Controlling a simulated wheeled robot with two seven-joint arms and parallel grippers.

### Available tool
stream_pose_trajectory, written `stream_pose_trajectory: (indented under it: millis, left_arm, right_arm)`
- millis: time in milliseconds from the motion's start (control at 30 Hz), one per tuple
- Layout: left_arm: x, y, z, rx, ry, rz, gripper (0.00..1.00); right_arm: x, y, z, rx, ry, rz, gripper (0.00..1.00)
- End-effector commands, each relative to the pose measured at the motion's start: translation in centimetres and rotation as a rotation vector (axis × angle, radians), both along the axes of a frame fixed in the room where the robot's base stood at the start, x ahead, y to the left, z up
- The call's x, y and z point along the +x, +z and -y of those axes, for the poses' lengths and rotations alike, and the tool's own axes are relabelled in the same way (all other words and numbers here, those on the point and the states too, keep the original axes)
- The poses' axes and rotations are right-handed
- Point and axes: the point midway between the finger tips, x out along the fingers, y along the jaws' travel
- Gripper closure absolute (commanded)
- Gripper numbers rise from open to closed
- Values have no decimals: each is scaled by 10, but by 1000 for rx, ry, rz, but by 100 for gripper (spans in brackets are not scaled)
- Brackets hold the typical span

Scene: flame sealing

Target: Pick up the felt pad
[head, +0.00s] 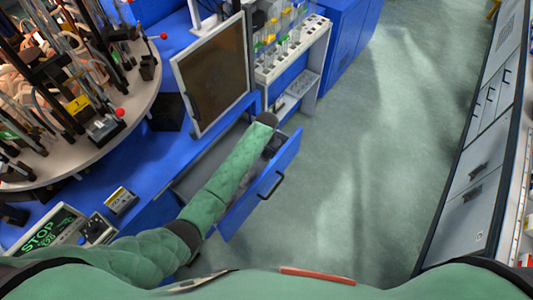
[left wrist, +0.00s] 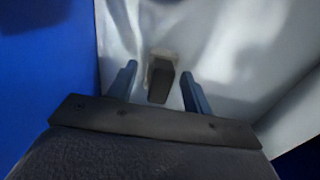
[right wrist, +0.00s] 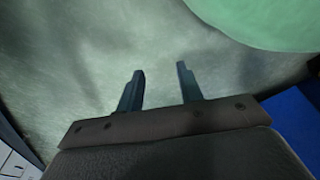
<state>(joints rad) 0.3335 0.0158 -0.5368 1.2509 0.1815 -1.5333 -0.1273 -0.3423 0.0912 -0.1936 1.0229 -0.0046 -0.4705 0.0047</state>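A small dark grey block with a beige, fuzzy-looking part behind it, which appears to be the felt pad (left wrist: 160,82), lies on a pale surface in the left wrist view. My left gripper (left wrist: 158,68) is open, with one finger on each side of the pad and a gap on both sides. In the head view my left arm reaches into the open blue drawer (head: 262,190), and the sleeve and wrist hide most of the gripper and the pad. My right gripper (right wrist: 160,68) is open and empty above the green-grey floor.
A dark framed screen (head: 215,75) stands left of my left arm. A tube rack (head: 285,50) is beyond the drawer. A blue drawer wall (left wrist: 45,85) is close on the left in the left wrist view. The floor (head: 370,150) is clear.

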Motion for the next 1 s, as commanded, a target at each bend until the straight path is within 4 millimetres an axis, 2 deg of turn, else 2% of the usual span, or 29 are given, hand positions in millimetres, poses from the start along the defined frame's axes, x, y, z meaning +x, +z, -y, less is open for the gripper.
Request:
stream_pose_trajectory:
  millis: [33, 200, 567, 633, 733, 1000]
  left_arm:
    - [0, 0, 0, 0, 0, 0, 60]
    - [0, 0, 0, 0, 0, 0, 91]
    - [1, 7, 0, -1, 0, 1, 92]
    - [1, 15, 0, 0, 0, 2, 92]
    - [1, 32, 0, -2, 0, 4, 92]
    - [1, 79, 0, 0, 0, 2, 92]
  right_arm:
    - [0, 0, 0, 0, 0, 0, 64]
    - [1, 0, 1, -1, 0, 0, 64]
    - [3, -2, 2, -4, -1, -3, 64]
    - [5, -2, 0, -1, -1, -5, 64]
    - [13, 10, -12, 9, -3, -4, 64]
    - [29, 34, -22, 15, -12, -21, 64]
